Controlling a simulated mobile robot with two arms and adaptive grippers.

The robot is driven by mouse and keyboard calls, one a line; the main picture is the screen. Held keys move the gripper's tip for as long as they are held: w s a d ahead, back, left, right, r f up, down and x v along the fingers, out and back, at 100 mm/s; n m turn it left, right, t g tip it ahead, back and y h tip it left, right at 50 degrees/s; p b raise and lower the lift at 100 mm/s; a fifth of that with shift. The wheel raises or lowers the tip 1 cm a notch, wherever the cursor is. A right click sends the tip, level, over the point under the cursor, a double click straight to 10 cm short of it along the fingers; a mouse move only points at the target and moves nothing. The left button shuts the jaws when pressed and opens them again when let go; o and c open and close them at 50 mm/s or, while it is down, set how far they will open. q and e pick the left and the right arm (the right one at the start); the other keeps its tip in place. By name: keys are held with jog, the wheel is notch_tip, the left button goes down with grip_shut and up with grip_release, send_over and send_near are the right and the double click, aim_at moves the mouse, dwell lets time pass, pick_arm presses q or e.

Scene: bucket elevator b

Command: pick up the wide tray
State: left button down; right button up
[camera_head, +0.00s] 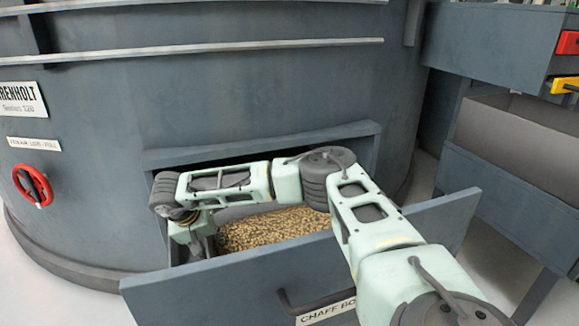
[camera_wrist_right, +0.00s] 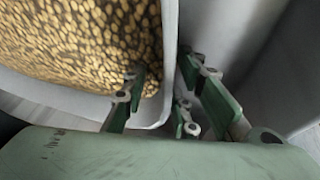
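The wide tray is a pale grey bin full of tan pellets, inside the open drawer marked "CHAFF BO…" (camera_head: 400,235). Its rim (camera_head: 240,212) shows in the head view behind my right arm. In the right wrist view, the tray's wall (camera_wrist_right: 170,45) and rounded corner are close up. My right gripper (camera_wrist_right: 163,80) straddles that wall near the corner, one finger over the pellets and the others outside. The fingers are apart, with gaps to the wall. In the head view this gripper (camera_head: 203,246) is at the drawer's left end, partly hidden. My left gripper is not in view.
The drawer sits in a large grey round machine (camera_head: 250,110). A red handwheel (camera_head: 33,186) is on its left side. The drawer walls closely surround the gripper.

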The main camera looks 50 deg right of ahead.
grip_shut()
dwell(0.7)
